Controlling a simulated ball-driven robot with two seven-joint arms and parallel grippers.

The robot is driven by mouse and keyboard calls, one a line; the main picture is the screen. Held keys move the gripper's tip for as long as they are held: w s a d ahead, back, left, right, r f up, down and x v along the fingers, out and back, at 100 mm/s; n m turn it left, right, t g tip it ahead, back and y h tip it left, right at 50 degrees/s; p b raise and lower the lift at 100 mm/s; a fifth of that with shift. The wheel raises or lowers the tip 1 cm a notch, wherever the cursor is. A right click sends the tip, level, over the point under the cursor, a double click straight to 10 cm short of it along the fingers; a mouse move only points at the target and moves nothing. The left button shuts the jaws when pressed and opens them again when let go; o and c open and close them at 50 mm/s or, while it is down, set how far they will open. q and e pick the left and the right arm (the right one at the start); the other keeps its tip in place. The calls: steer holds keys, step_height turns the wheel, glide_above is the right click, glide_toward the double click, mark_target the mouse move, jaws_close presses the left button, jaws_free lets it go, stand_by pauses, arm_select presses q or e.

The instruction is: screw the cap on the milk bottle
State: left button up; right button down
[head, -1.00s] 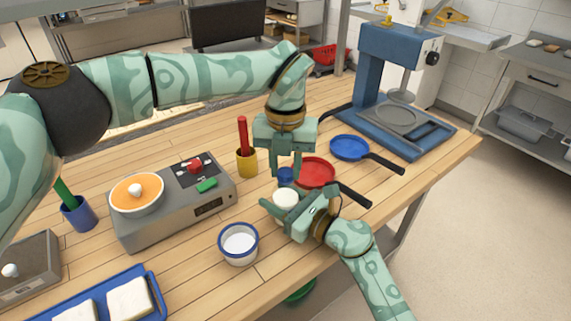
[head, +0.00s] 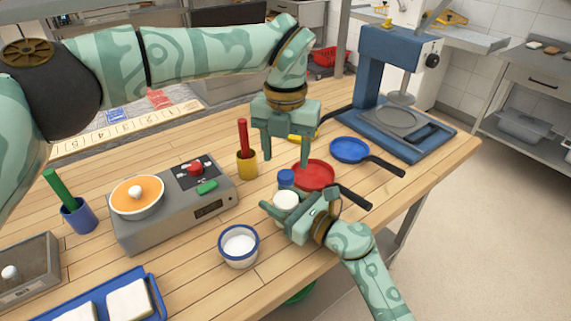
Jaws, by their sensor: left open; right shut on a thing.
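The white milk bottle (head: 285,203) stands near the table's front edge. The blue cap (head: 286,178) sits at the top of the bottle; whether it is threaded on cannot be told. My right gripper (head: 291,207) is shut on the bottle's body from the front right, hiding part of it. My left gripper (head: 286,161) points down just above the cap. Its fingers are spread wide and empty, clear of the cap.
A red pan (head: 314,174) lies close behind the bottle, and a blue pan (head: 350,149) farther right. A yellow cup (head: 247,164) with a red-handled tool stands to the left. A white and blue bowl (head: 239,246) stands front left, beside the grey stove (head: 172,225).

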arm_select(q)
step_height(320, 180, up, 8)
stand_by(0.4)
arm_select(e)
steer(key=c, duration=0.5)
jaws_free()
arm_select(q)
steer(key=shift+s+r+p, duration=0.1)
steer(key=shift+r+p, duration=0.35)
steer(key=shift+r, duration=0.05)
arm_select(e)
steer(key=v, duration=1.6)
steer(key=shift+s+d, duration=0.1)
steer(key=shift+d, duration=0.05)
arm_select(q)
steer(key=shift+r, duration=0.1)
arm_select(e)
steer(key=shift+r, duration=0.1)
